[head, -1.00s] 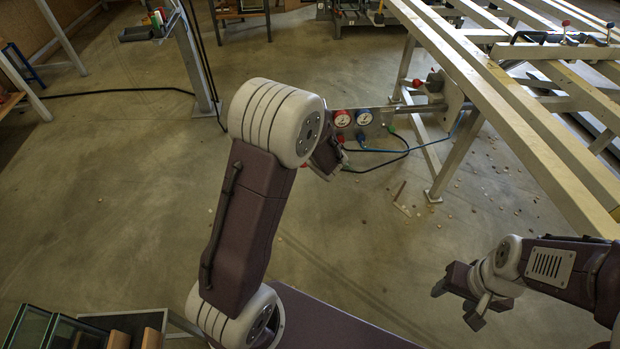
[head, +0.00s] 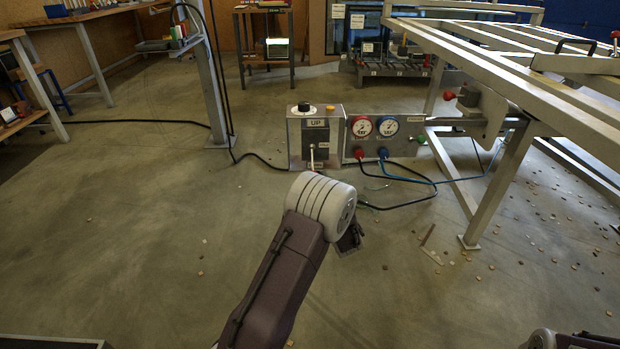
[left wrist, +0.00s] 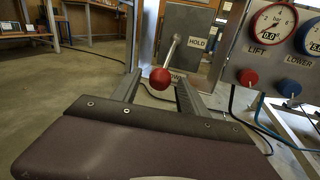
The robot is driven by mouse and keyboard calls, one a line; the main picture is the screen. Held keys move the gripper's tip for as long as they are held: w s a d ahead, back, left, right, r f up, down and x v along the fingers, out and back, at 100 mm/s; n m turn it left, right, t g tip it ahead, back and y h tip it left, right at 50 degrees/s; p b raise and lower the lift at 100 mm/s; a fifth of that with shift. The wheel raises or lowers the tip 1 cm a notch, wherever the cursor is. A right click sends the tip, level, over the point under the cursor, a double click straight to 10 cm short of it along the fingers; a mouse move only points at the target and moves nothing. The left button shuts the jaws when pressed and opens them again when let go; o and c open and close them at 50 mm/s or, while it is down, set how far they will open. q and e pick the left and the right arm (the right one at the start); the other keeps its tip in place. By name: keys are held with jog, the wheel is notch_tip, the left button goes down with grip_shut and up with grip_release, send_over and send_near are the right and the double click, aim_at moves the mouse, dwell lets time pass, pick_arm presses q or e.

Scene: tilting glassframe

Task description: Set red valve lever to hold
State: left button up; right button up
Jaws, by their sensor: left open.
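The red valve lever has a pale rod and a red ball knob (left wrist: 160,78). In the left wrist view the rod slants down from its pivot, and the knob shows near the lower label, below the HOLD label (left wrist: 198,43). My left gripper (left wrist: 157,90) is open. Its two fingers appear on either side of the knob; contact cannot be told. In the head view the valve box (head: 294,135) with an UP label stands beyond my left gripper (head: 350,240), which is partly hidden by its arm. My right gripper is outside both views.
A gauge panel (head: 350,150) with red and blue connectors adjoins the valve box on the right. Hoses (head: 415,182) loop on the floor before it. A metal frame table (head: 500,190) stands to the right.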

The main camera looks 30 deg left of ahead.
aim_at(312, 163)
pick_arm(q)
jog(key=b+x, duration=0.1)
jog(key=x, duration=0.4)
jog(key=shift+b, duration=0.4)
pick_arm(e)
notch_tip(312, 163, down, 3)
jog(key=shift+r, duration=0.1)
pick_arm(q)
jog(key=shift+c, duration=0.3)
grip_shut()
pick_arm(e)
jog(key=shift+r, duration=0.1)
